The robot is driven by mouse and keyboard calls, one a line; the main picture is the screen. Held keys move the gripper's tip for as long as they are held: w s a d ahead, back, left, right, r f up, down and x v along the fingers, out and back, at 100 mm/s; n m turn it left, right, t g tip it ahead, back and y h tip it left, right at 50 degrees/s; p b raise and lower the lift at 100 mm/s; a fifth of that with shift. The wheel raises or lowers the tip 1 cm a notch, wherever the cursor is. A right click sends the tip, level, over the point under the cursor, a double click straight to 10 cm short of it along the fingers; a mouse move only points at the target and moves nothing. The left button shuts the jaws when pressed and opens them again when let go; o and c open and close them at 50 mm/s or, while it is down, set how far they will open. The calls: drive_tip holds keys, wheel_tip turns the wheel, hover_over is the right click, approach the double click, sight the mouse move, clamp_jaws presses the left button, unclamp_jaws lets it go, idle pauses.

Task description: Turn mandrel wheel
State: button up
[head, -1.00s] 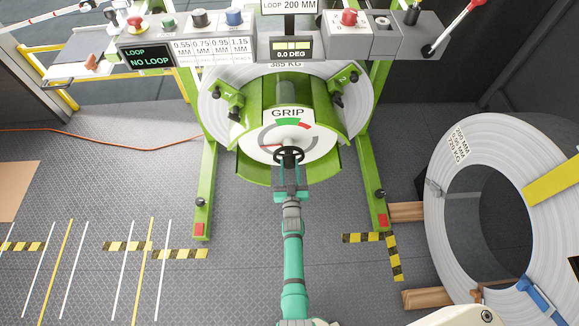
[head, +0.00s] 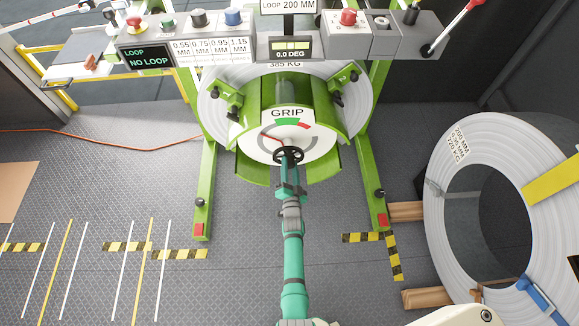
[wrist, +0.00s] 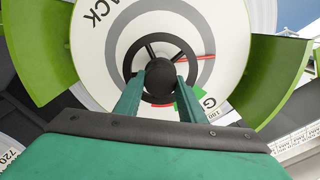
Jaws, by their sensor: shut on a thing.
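The mandrel wheel (head: 288,155) is a small black spoked handwheel on the white GRIP dial (head: 315,143) of the green mandrel. My gripper (head: 288,170) reaches it from the front. In the wrist view, the two green fingers of my gripper (wrist: 160,92) are shut on the black hub of the wheel (wrist: 160,80), one finger on each side. The dial has a green arc and a red zone. A thin red needle (head: 271,138) points up and left, short of the green arc. The fingers hide part of the wheel's rim.
A control shelf (head: 215,50) with buttons and displays runs above the mandrel. One display reads NO LOOP (head: 148,60). Green stand legs (head: 203,190) flank the mandrel. A large steel coil (head: 450,240) stands at right. The floor at left is mostly clear.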

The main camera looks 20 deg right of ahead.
drive_tip(key=m, duration=0.6)
drive_tip(key=shift+f, duration=0.15)
drive_tip(key=m, duration=0.5)
drive_tip(key=shift+f+m, duration=0.1)
drive_tip(key=shift+m, duration=0.3)
drive_tip(key=o, duration=1)
drive_tip(key=shift+o, duration=0.2)
drive_tip(key=v, duration=1.1)
